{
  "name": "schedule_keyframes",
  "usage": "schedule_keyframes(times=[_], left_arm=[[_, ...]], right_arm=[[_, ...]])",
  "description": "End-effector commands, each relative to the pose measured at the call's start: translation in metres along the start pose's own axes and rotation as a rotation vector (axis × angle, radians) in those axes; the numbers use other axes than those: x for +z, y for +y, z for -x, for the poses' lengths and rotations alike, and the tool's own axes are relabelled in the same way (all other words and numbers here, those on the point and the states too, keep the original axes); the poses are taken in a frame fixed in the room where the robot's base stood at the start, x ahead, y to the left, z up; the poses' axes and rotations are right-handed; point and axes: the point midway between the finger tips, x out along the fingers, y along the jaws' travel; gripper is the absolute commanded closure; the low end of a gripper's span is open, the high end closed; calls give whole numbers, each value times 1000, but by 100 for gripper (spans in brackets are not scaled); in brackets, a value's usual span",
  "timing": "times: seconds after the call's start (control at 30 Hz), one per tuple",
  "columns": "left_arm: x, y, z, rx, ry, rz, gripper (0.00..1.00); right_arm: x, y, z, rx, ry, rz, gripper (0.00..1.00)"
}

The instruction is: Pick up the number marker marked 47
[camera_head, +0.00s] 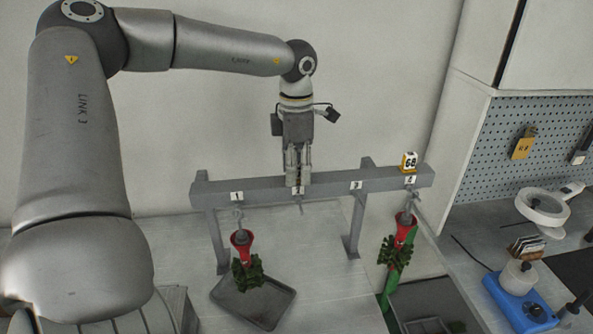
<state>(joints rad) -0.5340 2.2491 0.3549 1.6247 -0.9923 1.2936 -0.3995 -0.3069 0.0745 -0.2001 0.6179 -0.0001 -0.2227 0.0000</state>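No marker that I can read as 47 shows. One yellow-and-white number marker (409,162) sits on top of the grey rail (330,185) above label 4, and its digits look like 68. My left gripper (298,180) points down at the rail by label 2, with its fingertips at the rail's top. Its fingers look close together, and I cannot tell whether a marker is between them or hidden behind them. My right gripper is not in view.
Two red funnels with dark green clusters hang below labels 1 (240,238) and 4 (403,228). A grey tray (283,305) lies below the first. A blue-based device (522,308) and a white ring-shaped lamp (542,208) stand on the right counter by a pegboard (500,130).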

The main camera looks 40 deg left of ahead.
Motion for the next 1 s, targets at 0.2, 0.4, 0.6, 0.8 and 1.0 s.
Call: schedule_keyframes(times=[0.2,0.4,0.6,0.8,1.0], left_arm=[[0,0,1,0,0,0,94],[0,0,1,0,0,0,100],[0,0,2,1,0,0,100],[1,1,17,4,0,-1,100],[9,-17,50,7,-2,-6,100]], right_arm=[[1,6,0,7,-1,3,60],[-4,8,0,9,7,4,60],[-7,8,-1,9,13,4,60],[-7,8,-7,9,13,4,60],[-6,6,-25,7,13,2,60]])
